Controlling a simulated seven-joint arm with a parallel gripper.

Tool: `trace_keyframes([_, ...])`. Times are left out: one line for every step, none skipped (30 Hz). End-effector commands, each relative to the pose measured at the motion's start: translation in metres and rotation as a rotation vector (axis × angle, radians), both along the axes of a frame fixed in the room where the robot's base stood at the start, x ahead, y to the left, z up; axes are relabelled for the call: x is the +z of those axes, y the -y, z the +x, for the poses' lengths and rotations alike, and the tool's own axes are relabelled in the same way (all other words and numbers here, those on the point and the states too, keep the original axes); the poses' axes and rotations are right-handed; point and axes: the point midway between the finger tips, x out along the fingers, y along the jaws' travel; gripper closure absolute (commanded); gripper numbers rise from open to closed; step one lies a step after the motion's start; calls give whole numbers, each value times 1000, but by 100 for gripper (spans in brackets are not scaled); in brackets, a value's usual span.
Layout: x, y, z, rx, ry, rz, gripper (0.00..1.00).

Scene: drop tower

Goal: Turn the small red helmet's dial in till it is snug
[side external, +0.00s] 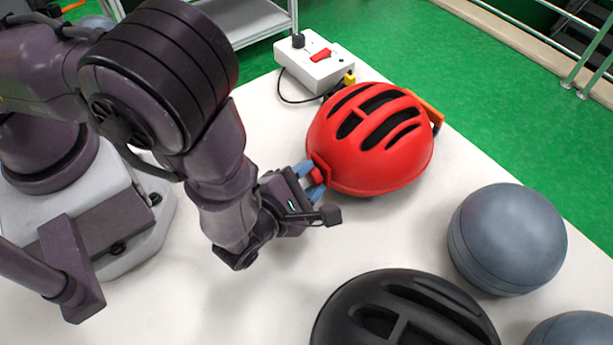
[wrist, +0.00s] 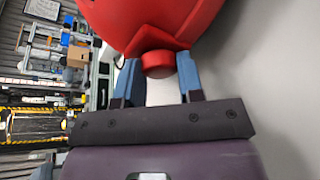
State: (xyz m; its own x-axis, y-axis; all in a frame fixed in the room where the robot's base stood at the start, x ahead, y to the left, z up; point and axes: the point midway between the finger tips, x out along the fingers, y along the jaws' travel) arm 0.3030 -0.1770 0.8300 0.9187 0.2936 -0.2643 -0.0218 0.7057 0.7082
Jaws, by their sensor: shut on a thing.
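The small red helmet (side external: 372,140) sits on the white table, its dome up with dark vent slots. Its red dial (side external: 316,175) sticks out at the helmet's lower left edge, facing my arm. In the wrist view the dial (wrist: 158,66) shows below the helmet's red rim (wrist: 150,22). My gripper (side external: 311,180) is at the dial, its blue fingers on either side of it and shut on it. The fingers also flank the dial in the wrist view (wrist: 159,72). The dial's turn and the helmet's inside are hidden.
A black helmet (side external: 400,310) lies at the front of the table. A grey ball-like form (side external: 507,238) stands to the right, with another (side external: 572,330) at the corner. A white control box (side external: 314,62) with a red switch and cable stands behind the helmet. An orange piece (side external: 428,108) shows beside the helmet.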

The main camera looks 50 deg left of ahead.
Motion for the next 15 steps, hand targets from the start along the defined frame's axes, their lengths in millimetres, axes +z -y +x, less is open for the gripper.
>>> trace_keyframes([0,0,0,-1,0,20,89])
trace_keyframes([0,0,0,0,0,30,89])
trace_keyframes([-1,0,0,1,0,43,89])
trace_keyframes([-1,0,0,0,0,51,89])
trace_keyframes([-1,0,0,0,0,58,89])
trace_keyframes([-1,0,0,1,-1,65,89])
trace_keyframes([-1,0,0,1,-1,71,89])
trace_keyframes([-1,0,0,1,-1,75,89])
trace_keyframes([-1,0,0,2,-1,80,89])
trace_keyframes([0,0,0,2,-1,82,89])
trace_keyframes([0,0,0,2,0,83,89])
trace_keyframes([0,0,0,2,-1,84,89])
trace_keyframes([0,0,0,2,-1,84,89])
trace_keyframes([0,0,0,2,-1,85,89])
trace_keyframes([0,0,0,2,-1,84,89])
